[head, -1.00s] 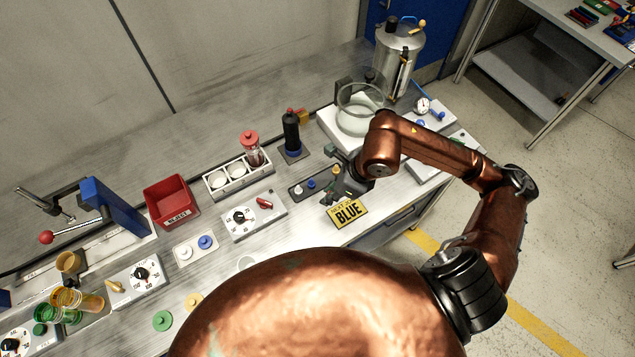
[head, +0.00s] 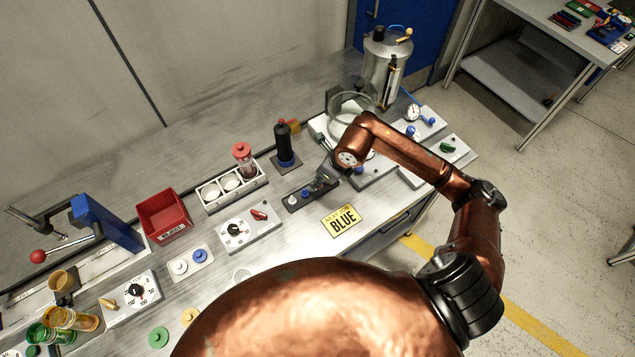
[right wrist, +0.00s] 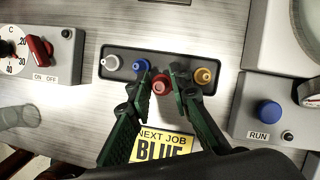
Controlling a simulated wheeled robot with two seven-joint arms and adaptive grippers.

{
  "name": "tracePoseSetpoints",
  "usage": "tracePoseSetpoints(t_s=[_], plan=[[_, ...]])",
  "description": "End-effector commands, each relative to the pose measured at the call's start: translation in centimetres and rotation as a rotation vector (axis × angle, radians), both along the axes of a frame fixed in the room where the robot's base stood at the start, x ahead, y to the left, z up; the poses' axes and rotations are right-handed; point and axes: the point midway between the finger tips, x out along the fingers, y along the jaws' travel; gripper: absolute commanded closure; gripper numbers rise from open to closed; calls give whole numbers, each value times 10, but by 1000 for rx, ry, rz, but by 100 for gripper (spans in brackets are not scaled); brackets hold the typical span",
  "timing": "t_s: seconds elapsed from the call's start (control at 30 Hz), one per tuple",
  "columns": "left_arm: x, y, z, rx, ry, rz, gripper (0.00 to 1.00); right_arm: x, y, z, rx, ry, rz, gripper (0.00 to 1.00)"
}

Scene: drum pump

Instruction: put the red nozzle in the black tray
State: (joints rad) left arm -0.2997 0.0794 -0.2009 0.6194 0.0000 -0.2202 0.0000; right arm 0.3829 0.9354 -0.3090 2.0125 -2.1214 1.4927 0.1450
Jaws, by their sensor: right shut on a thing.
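In the right wrist view my right gripper (right wrist: 161,82) is shut on the red nozzle (right wrist: 161,85). The red nozzle appears over the tray's near side, between blue and yellow. I cannot tell whether it touches the tray. My left gripper is not in view.
A yellow "BLUE" job sign (head: 341,221) lies just in front of the tray. A dial box with a red switch (head: 248,230) stands to the left, and a box with a blue RUN button (right wrist: 268,113) to the right. A black bottle (head: 283,144) stands behind.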

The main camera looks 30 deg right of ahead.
Motion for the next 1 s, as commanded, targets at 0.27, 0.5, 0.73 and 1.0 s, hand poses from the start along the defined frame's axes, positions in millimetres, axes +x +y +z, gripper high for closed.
tracePoseSetpoints(t_s=[0.27,0.5,0.73,1.0], plan=[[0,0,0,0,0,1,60,14,-4,-18,1,1,-1,89],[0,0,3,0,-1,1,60,17,-5,-49,2,4,-1,89],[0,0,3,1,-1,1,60,18,-6,-53,0,0,1,89],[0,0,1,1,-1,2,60,18,-6,-56,0,0,0,75]])
